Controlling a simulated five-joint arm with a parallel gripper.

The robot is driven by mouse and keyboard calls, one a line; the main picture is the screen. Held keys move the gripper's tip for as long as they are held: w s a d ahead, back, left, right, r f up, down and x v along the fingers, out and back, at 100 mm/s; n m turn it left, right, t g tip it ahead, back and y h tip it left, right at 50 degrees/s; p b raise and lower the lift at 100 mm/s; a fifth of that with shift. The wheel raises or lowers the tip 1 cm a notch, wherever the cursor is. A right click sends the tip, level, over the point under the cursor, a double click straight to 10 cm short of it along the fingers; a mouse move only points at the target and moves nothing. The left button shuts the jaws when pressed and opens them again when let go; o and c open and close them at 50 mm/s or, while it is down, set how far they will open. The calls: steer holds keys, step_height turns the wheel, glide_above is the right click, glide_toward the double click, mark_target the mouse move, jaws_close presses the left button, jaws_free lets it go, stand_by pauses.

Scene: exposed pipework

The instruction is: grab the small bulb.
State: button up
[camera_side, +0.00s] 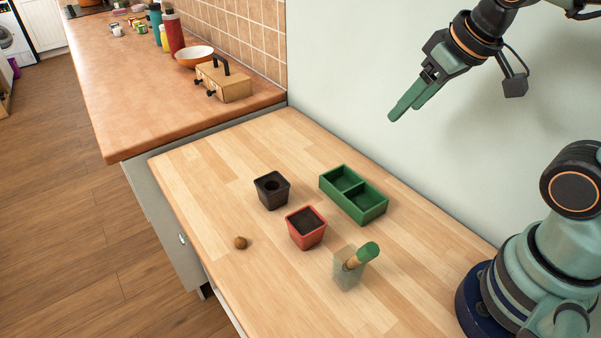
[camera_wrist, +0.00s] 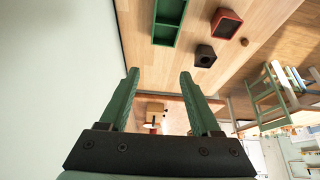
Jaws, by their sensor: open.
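The small bulb (camera_side: 240,242) is a round brown thing lying on the wooden table near its left front edge, left of the red pot. It also shows in the wrist view (camera_wrist: 244,42) as a small brown dot beside the pots. My gripper (camera_side: 391,119) is high above the table at the upper right in the side view, well away from the bulb. In the wrist view its two green fingers (camera_wrist: 159,75) are spread apart with nothing between them.
A black pot (camera_side: 272,191) with a hole in its soil and a red pot (camera_side: 306,229) stand mid-table. A green two-part tray (camera_side: 366,211) lies near the wall. A clear holder (camera_side: 346,273) holds a green-handled tool (camera_side: 366,253). The table's left part is clear.

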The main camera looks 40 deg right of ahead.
steer(key=w+a+n+g, duration=0.2)
steer(key=w+a+n, duration=0.2)
steer(key=w+a, duration=0.2)
steer(key=n+g, duration=0.4)
steer(key=n, duration=0.7)
glide_above(238, 238)
steer(key=f, duration=2)
steer(key=shift+w+d, duration=0.15)
steer(key=shift+w, duration=0.15)
steer(key=shift+s+f, duration=0.15)
steer(key=shift+f, duration=1.15)
steer(key=shift+s+f, duration=0.1)
steer(key=shift+f, duration=1.15)
jaws_close()
